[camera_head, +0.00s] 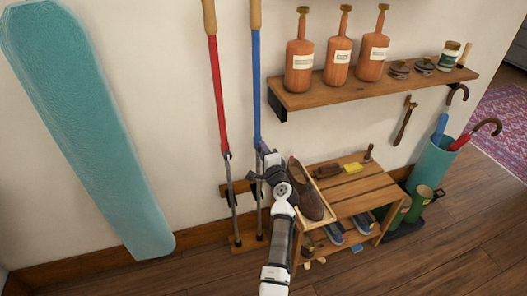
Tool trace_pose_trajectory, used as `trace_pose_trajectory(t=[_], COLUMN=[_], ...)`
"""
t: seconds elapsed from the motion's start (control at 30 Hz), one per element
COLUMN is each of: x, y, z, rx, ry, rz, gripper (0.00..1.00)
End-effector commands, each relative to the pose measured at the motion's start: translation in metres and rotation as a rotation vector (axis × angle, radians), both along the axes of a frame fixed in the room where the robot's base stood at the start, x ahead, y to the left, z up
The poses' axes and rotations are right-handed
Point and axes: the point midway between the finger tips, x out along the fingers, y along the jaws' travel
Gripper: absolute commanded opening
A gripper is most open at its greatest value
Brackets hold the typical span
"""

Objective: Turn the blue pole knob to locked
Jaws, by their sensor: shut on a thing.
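The blue pole (256,85) stands upright against the wall, with a wooden handle at the top and a thin metal lower shaft. My gripper (262,165) reaches in from below at the pole's joint, where the blue part meets the metal shaft. It is shut there on the blue pole knob. The knob is hidden behind the gripper, so its turn position cannot be seen.
A red pole (218,95) with its own joint stands close to the left. A wooden bench (365,190) with a brown shoe (309,192) is just right of my arm. A shelf (390,83) with bottles is above right. A teal ironing board (85,125) leans left.

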Motion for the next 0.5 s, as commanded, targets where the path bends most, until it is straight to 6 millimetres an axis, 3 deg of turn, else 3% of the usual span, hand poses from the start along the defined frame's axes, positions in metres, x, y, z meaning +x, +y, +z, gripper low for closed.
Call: trace_pose_trajectory(t=[0.4, 0.43, 0.5], x=[0.0001, 0.0001, 0.0001], y=[0.0000, 0.0000, 0.0000], z=[0.0005, 0.0005, 0.0004], rx=[0.007, 0.006, 0.006], ry=[0.001, 0.001, 0.001], rz=[0.000, 0.000, 0.000], gripper=[0.05, 0.32, 0.41])
